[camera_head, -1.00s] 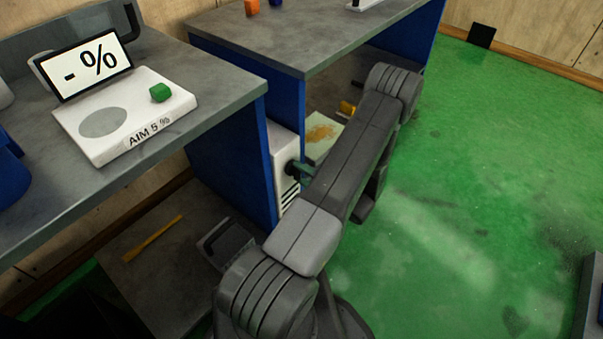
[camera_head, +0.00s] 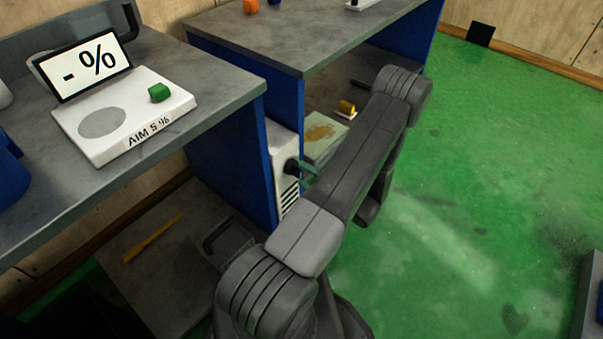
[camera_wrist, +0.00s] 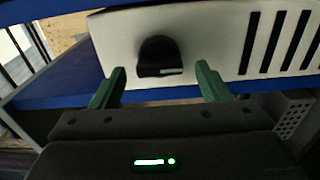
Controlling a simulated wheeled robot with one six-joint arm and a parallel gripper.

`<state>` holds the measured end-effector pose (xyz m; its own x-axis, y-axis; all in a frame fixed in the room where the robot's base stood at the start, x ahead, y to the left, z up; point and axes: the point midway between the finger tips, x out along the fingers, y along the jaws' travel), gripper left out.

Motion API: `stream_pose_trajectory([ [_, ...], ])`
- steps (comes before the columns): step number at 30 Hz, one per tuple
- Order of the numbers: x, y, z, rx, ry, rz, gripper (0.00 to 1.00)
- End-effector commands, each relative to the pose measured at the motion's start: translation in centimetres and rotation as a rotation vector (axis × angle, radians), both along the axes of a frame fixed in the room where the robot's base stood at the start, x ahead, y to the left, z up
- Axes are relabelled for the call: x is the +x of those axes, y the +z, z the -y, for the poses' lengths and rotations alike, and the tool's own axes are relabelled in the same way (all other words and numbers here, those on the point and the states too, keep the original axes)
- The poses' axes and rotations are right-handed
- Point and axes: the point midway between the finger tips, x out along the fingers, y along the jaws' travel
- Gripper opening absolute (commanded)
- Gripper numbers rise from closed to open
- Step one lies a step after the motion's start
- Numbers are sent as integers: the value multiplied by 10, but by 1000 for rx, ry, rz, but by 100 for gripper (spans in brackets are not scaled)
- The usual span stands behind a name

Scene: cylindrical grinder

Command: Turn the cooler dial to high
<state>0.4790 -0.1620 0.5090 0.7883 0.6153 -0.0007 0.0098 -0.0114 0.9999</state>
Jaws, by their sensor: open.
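The cooler (camera_head: 285,172) is a white box with black vent slots, standing between the two blue bench sides. Its black dial (camera_wrist: 160,57) is on the white front panel in the wrist view, left of the slots. The dial also shows in the head view (camera_head: 291,166), partly blocked. My gripper (camera_wrist: 160,76) has two green fingers, spread apart, one to each lower side of the dial. They appear to be short of the dial and hold nothing. In the head view only a bit of green finger shows beside the cooler. I cannot read any dial marking.
Grey benches (camera_head: 310,45) with blue sides (camera_head: 225,165) stand close to the cooler on both sides. A tray with a yellow-brown stain (camera_head: 322,133) lies behind my arm. The green floor (camera_head: 480,190) to the right is open.

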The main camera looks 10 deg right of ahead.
Motion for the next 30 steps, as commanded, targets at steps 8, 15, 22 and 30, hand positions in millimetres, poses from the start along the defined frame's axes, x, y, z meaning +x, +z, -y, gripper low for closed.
stream_pose_trajectory([
  [8,-48,1,38,1,-6,0,70],
  [15,-80,1,63,1,-4,-1,70],
  [22,-92,0,72,2,-1,-1,70],
  [30,-93,0,72,2,-1,-1,70],
])
